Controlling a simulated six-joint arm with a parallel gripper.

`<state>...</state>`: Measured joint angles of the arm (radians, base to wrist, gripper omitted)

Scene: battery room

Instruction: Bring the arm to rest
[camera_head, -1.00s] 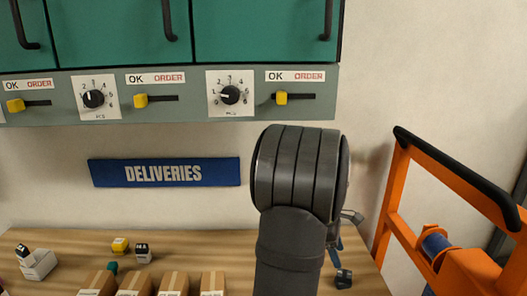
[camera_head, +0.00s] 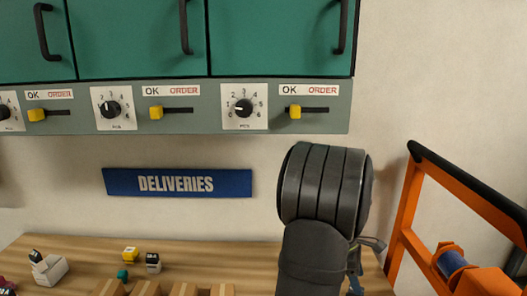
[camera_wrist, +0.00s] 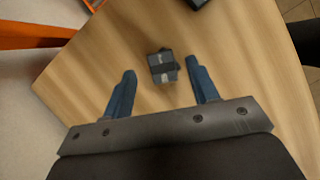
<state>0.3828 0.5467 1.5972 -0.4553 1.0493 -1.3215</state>
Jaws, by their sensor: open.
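My gripper (camera_wrist: 165,88) shows in the wrist view with its two blue fingers spread apart, above the wooden table (camera_wrist: 245,70). A small dark grey block (camera_wrist: 163,68) lies on the table beyond and between the fingertips, and nothing is held. In the head view my arm rises in front of the wall at the right of the table. The gripper is mostly hidden there behind the arm, with only a bit of blue finger showing at its lower right.
Teal cabinets (camera_head: 135,35) with sliders and dials hang above a blue DELIVERIES sign (camera_head: 178,183). Small blocks, a white holder (camera_head: 50,270) and several cardboard boxes (camera_head: 185,289) stand on the table's left half. An orange frame (camera_head: 405,215) stands at the right.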

